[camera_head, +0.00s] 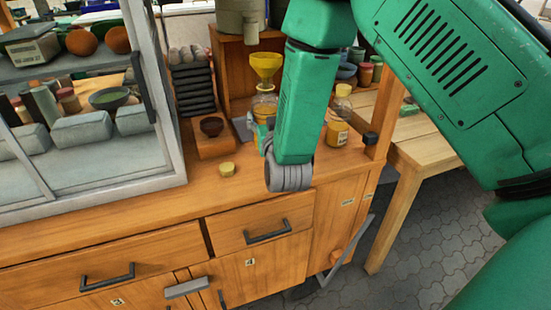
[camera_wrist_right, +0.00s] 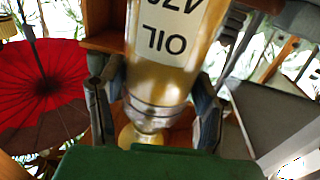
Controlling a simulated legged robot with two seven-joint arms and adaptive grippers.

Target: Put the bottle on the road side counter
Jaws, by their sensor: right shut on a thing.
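My right gripper (camera_wrist_right: 152,105) is shut on a clear bottle (camera_wrist_right: 165,75) of golden oil with a white label reading "OIL". The bottle appears upside down in the wrist view, its neck low between the fingers, near a round yellow piece. In the head view my right arm reaches down over the wooden counter (camera_head: 210,190) and mostly hides the gripper. A bottle under a yellow funnel (camera_head: 266,66) shows just left of the arm; it seems to be the held one, but contact is hidden. Another labelled yellow bottle (camera_head: 338,120) stands right of the arm. My left gripper is not in view.
A glass display case (camera_head: 80,190) stands at the left. Drawers (camera_head: 265,225) are below the front edge. A lighter wooden table (camera_head: 430,140) stands at the right.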

